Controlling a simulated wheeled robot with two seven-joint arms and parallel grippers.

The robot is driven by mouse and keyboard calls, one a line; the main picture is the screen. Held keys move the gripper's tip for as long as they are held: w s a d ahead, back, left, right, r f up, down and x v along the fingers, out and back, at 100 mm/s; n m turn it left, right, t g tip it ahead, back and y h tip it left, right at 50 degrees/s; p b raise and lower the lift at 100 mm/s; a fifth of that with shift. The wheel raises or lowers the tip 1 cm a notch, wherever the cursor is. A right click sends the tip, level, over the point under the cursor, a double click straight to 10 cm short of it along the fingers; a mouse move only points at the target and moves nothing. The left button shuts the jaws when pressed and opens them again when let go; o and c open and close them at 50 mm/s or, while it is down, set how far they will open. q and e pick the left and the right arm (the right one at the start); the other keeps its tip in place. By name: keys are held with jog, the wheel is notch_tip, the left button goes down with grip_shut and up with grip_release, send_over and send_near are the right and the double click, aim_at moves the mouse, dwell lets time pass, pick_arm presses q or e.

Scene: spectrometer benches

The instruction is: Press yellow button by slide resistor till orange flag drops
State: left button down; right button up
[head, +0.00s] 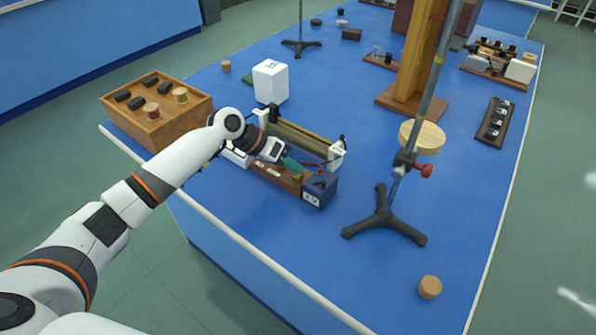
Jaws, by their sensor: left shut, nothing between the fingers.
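The slide resistor (300,139), a long brown-gold tube between white end blocks, lies on the blue bench near its front edge. In front of it is a low wooden base (270,171) with white labels and a dark blue box at its right end. A small yellowish round piece, possibly the yellow button (297,178), shows on this base. My left gripper (290,163) is shut and empty, reaching down over the base just left of and above that piece; I cannot tell whether it touches. I cannot make out an orange flag. My right gripper is not in view.
A wooden tray (152,141) with dark blocks and spools stands left of the resistor. A white box (270,81) is behind. A retort stand (384,216) with a round wooden disc is to the right. The front right bench is clear except for a cork-like cylinder (429,287).

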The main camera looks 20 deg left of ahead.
aim_at(292, 177)
pick_arm(q)
jog(key=shift+r+p, duration=0.45)
jog(key=shift+r, duration=0.2)
notch_tip(292, 177, up, 5)
jog(key=p, duration=0.5)
jog(key=shift+a, duration=0.1)
